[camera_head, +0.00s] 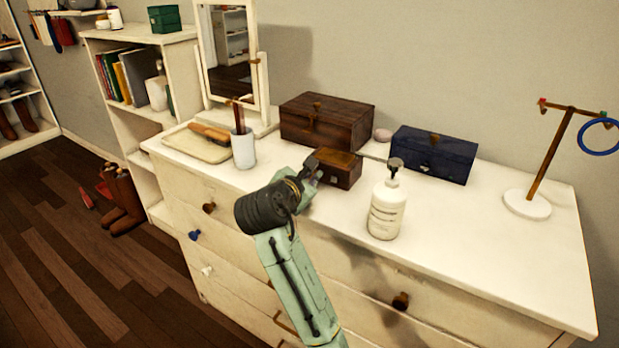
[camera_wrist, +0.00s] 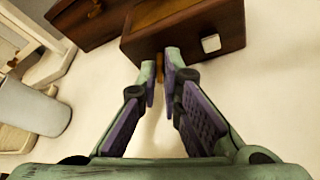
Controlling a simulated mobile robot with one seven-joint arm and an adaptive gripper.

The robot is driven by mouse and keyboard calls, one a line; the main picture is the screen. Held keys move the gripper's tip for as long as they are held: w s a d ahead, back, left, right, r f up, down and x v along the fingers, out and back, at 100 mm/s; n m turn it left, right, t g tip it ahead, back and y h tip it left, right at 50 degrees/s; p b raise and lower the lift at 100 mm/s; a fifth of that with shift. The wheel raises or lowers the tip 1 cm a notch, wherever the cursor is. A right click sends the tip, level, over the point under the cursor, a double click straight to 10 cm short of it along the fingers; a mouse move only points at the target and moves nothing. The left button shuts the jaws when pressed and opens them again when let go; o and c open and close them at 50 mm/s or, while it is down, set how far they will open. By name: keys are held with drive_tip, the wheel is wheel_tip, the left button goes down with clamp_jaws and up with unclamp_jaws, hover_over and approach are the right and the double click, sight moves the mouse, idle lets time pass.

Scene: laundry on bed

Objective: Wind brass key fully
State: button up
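A small dark wooden box (camera_head: 342,167) sits near the front middle of the dresser top. Its front fills the upper part of the wrist view (camera_wrist: 185,30), with a small white square piece (camera_wrist: 211,43) on it. A brass key (camera_wrist: 159,67) sticks out from the front of the box, left of the white piece. My gripper (camera_wrist: 160,70) reaches the key from the front, and its two fingertips lie close on either side of it, seemingly pinching it. In the head view my gripper (camera_head: 312,170) is at the box's left front, and the key is hidden there.
A white pump bottle (camera_head: 387,208) stands right of the box. A larger wooden chest (camera_head: 325,122) and a blue box (camera_head: 434,153) stand behind. A white cup (camera_head: 243,150) and tray (camera_head: 198,147) are left, and a jewellery stand (camera_head: 527,204) is right. The front right top is clear.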

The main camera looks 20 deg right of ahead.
clamp_jaws()
drive_tip(key=m+b, duration=0.1)
drive_tip(key=m+t+b, duration=0.1)
drive_tip(key=shift+s+f+m+y, duration=0.1)
drive_tip(key=shift+f+m+y, duration=0.15)
drive_tip(key=shift+m+y, duration=0.05)
drive_tip(key=shift+d+m+t+b, duration=0.1)
drive_tip(key=shift+m+t+b, duration=1)
drive_tip(key=shift+m+b, duration=0.5)
drive_tip(key=shift+o, duration=1.2)
unclamp_jaws()
drive_tip(key=shift+s, duration=0.1)
